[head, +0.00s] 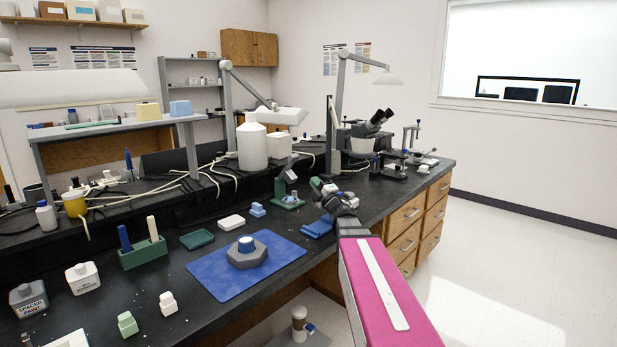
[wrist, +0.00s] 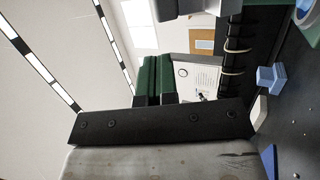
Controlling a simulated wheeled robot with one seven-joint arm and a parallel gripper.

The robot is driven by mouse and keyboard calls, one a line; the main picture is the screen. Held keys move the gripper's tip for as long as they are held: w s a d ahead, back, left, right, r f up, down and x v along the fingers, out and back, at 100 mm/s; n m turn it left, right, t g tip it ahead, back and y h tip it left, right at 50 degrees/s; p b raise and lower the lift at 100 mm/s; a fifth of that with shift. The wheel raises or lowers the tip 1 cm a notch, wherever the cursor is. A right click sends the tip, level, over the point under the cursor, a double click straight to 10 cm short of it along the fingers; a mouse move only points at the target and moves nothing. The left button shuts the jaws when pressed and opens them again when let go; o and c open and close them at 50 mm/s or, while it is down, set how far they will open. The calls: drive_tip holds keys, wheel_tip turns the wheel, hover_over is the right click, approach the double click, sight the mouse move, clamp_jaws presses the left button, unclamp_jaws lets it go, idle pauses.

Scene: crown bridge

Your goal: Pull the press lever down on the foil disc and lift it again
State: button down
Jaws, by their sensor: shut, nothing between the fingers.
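I cannot pick out the foil disc. My gripper (head: 316,184) is just right of the press head in the head view, its fingers shut and empty. I cannot tell whether it touches the lever. In the wrist view the green fingers (wrist: 156,62) lie side by side.
A blue mat (head: 207,279) holds a grey hexagonal block (head: 247,261) with a blue round piece. A white block (head: 231,222) and a light blue block (head: 257,210) lie left of the press. A microscope (head: 362,140) stands behind. Folded blue cloth (head: 317,229) lies near my arm.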

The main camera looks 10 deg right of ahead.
sight(296, 157)
drive_tip(key=x, duration=1.2)
drive_tip(key=shift+w+r, duration=0.1)
drive_tip(key=shift+w, duration=0.1)
drive_tip(key=shift+a, duration=0.1)
drive_tip(key=shift+w+r, duration=0.1)
drive_tip(key=shift+w+a+r, duration=0.3)
drive_tip(key=shift+w+r, duration=0.15)
drive_tip(key=shift+r, duration=0.1)
drive_tip(key=x, duration=0.4)
drive_tip(key=shift+a+r, duration=0.4)
drive_tip(key=shift+r, duration=0.1)
drive_tip(key=shift+w+a+r, duration=0.45)
drive_tip(key=shift+w+a, duration=0.15)
drive_tip(key=shift+w, duration=0.1)
drive_tip(key=shift+s, duration=0.1)
